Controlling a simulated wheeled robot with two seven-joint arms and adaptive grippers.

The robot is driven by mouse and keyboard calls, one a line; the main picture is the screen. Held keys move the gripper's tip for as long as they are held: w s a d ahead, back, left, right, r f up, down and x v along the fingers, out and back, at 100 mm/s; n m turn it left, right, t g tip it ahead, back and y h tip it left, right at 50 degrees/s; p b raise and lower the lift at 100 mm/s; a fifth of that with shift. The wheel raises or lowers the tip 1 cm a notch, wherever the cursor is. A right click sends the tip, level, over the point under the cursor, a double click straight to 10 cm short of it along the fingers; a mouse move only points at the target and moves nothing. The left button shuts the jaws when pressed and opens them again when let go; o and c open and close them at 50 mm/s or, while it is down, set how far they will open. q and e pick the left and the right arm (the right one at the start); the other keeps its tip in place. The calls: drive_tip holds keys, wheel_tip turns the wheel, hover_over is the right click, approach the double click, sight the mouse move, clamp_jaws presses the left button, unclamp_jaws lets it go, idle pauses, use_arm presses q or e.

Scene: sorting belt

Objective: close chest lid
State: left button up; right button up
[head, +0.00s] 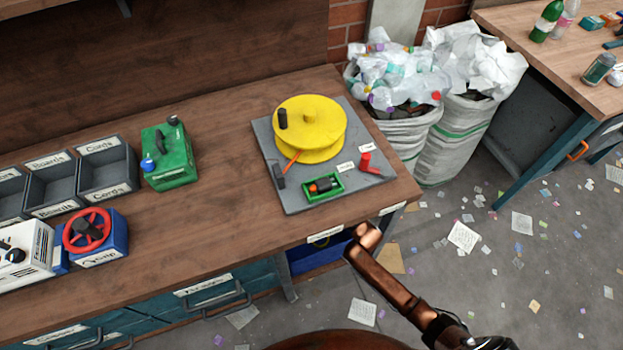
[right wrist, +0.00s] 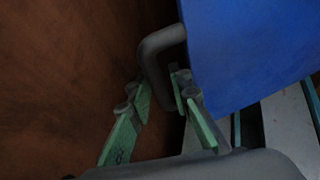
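The chest shows in the right wrist view as a large blue panel (right wrist: 255,45) at the upper right, probably its lid, with a grey curved handle (right wrist: 155,55) on its left edge. In the head view a blue part (head: 325,256) shows under the bench, mostly hidden by the bench top; I cannot tell how far the lid is open. My right gripper (right wrist: 165,108) is open, its green-padded fingers apart with the handle's lower end near or between them. Contact is unclear. The head view shows my copper-coloured right arm but not that gripper. My left gripper is out of view.
The wooden bench (head: 235,210) overhangs the blue part. On it are a yellow reel (head: 320,125) on a grey board, a green can (head: 168,157) and grey bins (head: 105,170). Full white sacks (head: 440,155) stand right of the bench. Scraps litter the floor.

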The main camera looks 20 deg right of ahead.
drive_tip(key=shift+c, duration=0.7)
clamp_jaws()
